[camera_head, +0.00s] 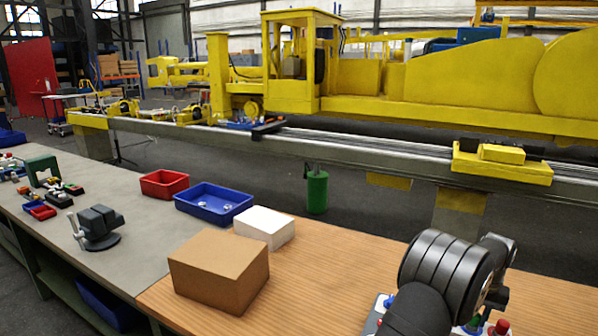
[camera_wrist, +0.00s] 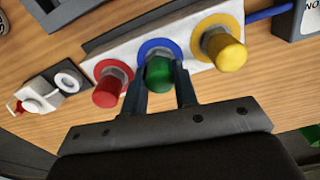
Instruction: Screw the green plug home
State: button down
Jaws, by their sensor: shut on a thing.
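In the wrist view the green plug (camera_wrist: 159,76) sits at the middle of a pale panel (camera_wrist: 193,77), in front of a blue ring (camera_wrist: 158,46). My gripper (camera_wrist: 160,70) is shut on it, one dark finger on each side. A metal collar shows between plug and ring; how deep the plug is seated I cannot tell. A red plug (camera_wrist: 108,92) in a red ring stands to its left, and a yellow plug (camera_wrist: 226,52) in a yellow ring to its right.
In the wrist view a white and dark fitting (camera_wrist: 42,98) lies left of the panel, and a grey box (camera_wrist: 296,20) with a blue cable is at top right. In the head view a brown box (camera_head: 218,270), white block (camera_head: 264,227) and blue tray (camera_head: 213,202) stand left of my arm.

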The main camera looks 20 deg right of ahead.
jog(key=m, duration=0.4)
jog(key=c, duration=1.2)
grip_release()
jog(key=n, duration=1)
jog(key=shift+n, duration=0.8)
